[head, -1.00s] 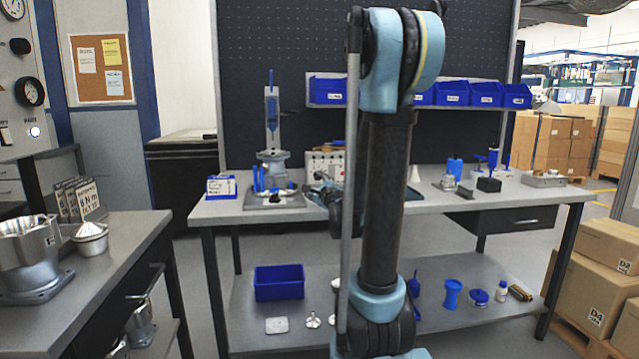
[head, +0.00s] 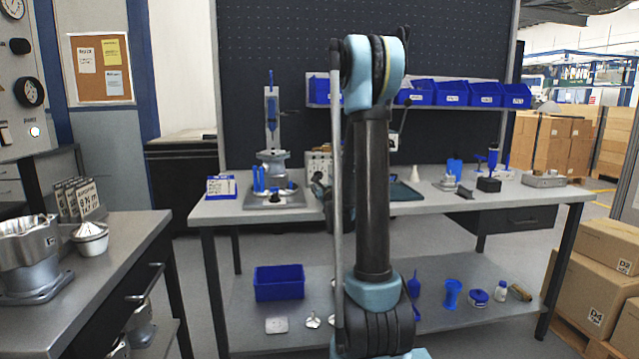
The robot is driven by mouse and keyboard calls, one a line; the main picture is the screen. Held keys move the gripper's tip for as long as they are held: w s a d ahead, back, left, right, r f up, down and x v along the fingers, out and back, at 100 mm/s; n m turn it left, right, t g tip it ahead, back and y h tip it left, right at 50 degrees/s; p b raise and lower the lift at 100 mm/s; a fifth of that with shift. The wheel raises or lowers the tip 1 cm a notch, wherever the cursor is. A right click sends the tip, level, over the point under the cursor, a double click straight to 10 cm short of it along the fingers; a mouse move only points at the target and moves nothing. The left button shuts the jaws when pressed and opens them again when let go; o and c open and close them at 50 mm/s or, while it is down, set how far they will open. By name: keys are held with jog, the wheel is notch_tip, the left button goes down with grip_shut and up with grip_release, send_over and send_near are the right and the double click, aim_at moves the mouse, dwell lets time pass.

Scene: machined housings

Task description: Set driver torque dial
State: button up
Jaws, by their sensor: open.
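A blue-handled tool (head: 492,160), which looks like the driver, stands upright in a black block (head: 488,185) on the right part of the bench. It is too small to make out a torque dial or its setting. A card (head: 88,198) on the left counter carries large print that seems to read a value in Nm. My gripper (head: 320,188) is a dark shape over the middle of the bench, left of my arm's column and mostly hidden by it. It is well left of the driver, apart from it, and no held object shows.
A metal fixture (head: 272,172) with blue parts and a light panel (head: 319,164) stand left of my arm. A dark tray (head: 404,192) and white cone (head: 415,173) are right of it. Blue bins (head: 450,93) line the shelf. The bench front (head: 450,205) is fairly clear.

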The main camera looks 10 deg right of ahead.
aim_at(319, 176)
jog(key=w, duration=0.9)
jog(key=shift+w, duration=0.1)
jog(key=shift+c, duration=0.6)
jog(key=c, duration=0.9)
